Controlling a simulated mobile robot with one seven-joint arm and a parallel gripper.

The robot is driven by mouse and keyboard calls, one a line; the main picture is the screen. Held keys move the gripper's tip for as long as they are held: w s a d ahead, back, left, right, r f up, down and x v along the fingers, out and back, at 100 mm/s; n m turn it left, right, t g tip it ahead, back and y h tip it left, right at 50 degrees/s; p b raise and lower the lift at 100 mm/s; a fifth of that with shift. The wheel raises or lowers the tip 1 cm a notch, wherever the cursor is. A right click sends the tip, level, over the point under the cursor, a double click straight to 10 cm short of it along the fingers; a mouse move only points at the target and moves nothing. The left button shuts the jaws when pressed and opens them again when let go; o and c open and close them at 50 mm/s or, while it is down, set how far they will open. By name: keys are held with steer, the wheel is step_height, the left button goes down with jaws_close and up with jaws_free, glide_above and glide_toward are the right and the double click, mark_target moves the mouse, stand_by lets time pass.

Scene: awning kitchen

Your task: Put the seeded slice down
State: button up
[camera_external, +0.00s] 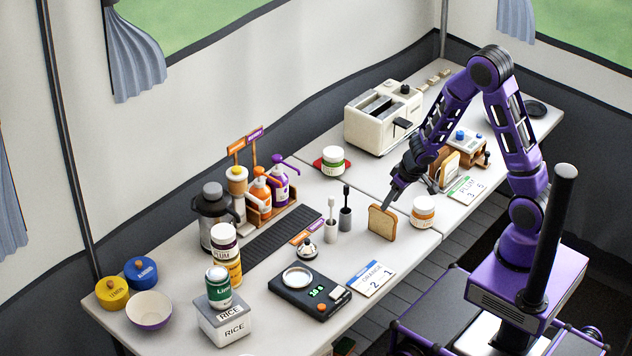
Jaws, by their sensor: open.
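A slice of bread (382,222) with a brown crust stands upright on the table, just left of a small orange-labelled jar. I cannot make out seeds on it at this size. My gripper (393,195) is open, with its dark fingertips right at or just above the slice's top edge. Whether the fingers still touch the slice is too small to tell. A second slice (449,170) stands in a wooden rack (477,156) behind my gripper, partly hidden by the arm.
The orange-labelled jar (423,212) is close to the slice's right. A white toaster (383,117) stands behind. Bare table lies between card and slice.

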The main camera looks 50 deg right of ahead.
steer(key=shift+v, duration=2.65)
